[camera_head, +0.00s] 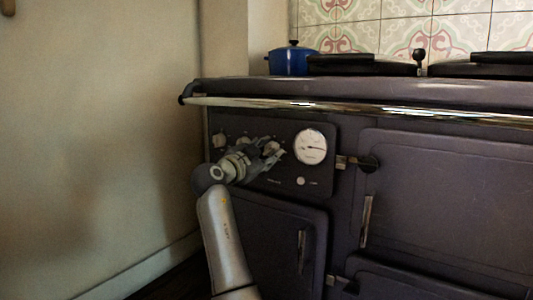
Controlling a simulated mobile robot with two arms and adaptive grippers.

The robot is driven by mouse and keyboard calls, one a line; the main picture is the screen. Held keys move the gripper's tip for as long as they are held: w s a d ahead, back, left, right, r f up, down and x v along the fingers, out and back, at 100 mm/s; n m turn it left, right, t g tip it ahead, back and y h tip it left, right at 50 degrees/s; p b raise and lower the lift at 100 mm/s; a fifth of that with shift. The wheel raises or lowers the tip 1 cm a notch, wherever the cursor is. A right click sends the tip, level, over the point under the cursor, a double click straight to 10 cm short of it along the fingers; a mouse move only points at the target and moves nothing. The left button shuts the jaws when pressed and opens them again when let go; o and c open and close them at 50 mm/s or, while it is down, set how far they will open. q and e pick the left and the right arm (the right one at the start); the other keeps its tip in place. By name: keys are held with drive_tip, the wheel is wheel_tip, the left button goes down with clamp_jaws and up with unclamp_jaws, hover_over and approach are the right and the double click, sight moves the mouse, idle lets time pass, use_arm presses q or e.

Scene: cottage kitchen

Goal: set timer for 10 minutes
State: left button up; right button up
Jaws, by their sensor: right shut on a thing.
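My right gripper (268,152) reaches up from below to the control panel (320,180) of the dark range cooker. Its fingers are shut on a small light knob (271,147), the one nearest the round white dial. The gripper hides part of this knob, so its setting cannot be read. The white dial (310,147) is just right of the fingertips; its markings are too small to read. Two more knobs, a left one (219,140) and a middle one (243,141), sit left of the gripper. My left gripper is not in view.
A chrome rail (350,107) runs across the cooker's front above the panel. A latch (366,163) sticks out right of the dial. A blue pot (291,61) and black lids stand on top. The plain wall at left leaves open space.

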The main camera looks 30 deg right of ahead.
drive_tip(key=shift+r, duration=0.1)
drive_tip(key=o, duration=1)
drive_tip(key=shift+o, duration=0.2)
drive_tip(key=v, duration=1.2)
